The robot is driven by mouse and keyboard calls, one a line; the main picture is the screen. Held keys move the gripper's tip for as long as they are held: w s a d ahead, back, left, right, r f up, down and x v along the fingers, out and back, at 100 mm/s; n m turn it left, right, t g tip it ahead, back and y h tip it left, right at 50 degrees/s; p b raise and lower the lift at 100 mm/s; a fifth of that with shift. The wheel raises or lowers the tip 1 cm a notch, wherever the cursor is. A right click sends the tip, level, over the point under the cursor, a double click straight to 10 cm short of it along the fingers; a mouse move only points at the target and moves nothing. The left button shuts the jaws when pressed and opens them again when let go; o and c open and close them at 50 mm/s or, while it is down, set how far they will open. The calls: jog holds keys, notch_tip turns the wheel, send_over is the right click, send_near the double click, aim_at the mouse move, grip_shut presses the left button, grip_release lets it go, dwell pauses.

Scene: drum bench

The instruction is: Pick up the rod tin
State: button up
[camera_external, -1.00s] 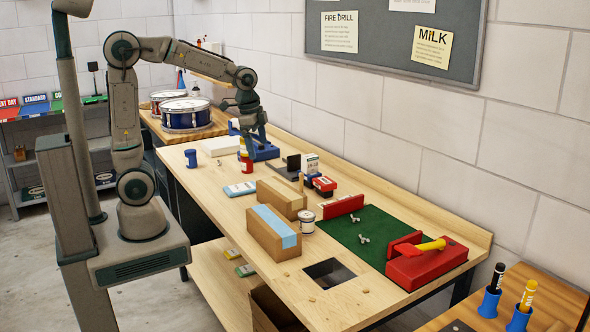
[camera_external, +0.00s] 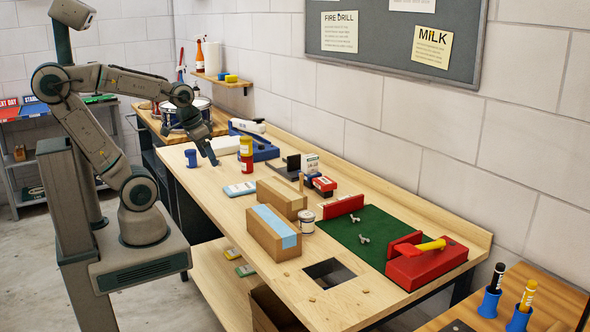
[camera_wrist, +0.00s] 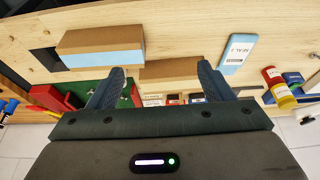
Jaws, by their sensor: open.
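A round white tin with a dark lid (camera_external: 305,221) stands upright on the bench beside the cardboard boxes. A red and yellow can-like stack (camera_external: 246,157) stands farther back; it also shows at the right of the wrist view (camera_wrist: 283,96). The labels are too small to tell which is the rod tin. My gripper (camera_external: 211,157) is above the bench's left edge, left of the red and yellow stack and apart from both. In the wrist view my gripper (camera_wrist: 161,69) has its fingers wide apart with nothing held between them.
A cardboard box with a blue strip (camera_external: 273,233) and a plain box (camera_external: 281,197) stand mid-bench. A light-blue packet (camera_external: 240,189) lies nearby. A blue cup (camera_external: 191,158) stands by the left edge. A green mat (camera_external: 365,237) and red vise-like block (camera_external: 427,265) are right. The bench has a square opening (camera_external: 330,273).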

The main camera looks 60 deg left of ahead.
jog(key=shift+w, duration=0.1)
jog(key=n+g+b, duration=0.4)
jog(key=n+b, duration=0.2)
jog(key=n, duration=0.8)
send_over(307, 214)
jog(key=a, duration=0.1)
notch_tip(307, 214, down, 10)
jog(key=shift+n, duration=0.3)
jog(key=f, duration=0.8)
jog(key=shift+w+f+p, duration=0.25)
jog(key=shift+w+p, duration=0.05)
jog(key=shift+w, duration=0.05)
jog(key=shift+s+d+f+p, duration=0.15)
jog(key=shift+f+p, duration=0.1)
jog(key=shift+f, duration=0.65)
jog(key=shift+s+d+f+p, duration=0.1)
jog(key=shift+f+p, duration=0.1)
jog(key=shift+f, duration=0.7)
jog(key=shift+s+d+f+p, duration=0.15)
jog(key=shift+f+p, duration=0.1)
jog(key=shift+f, duration=0.65)
jog(key=shift+w, duration=0.1)
jog(key=c, duration=1)
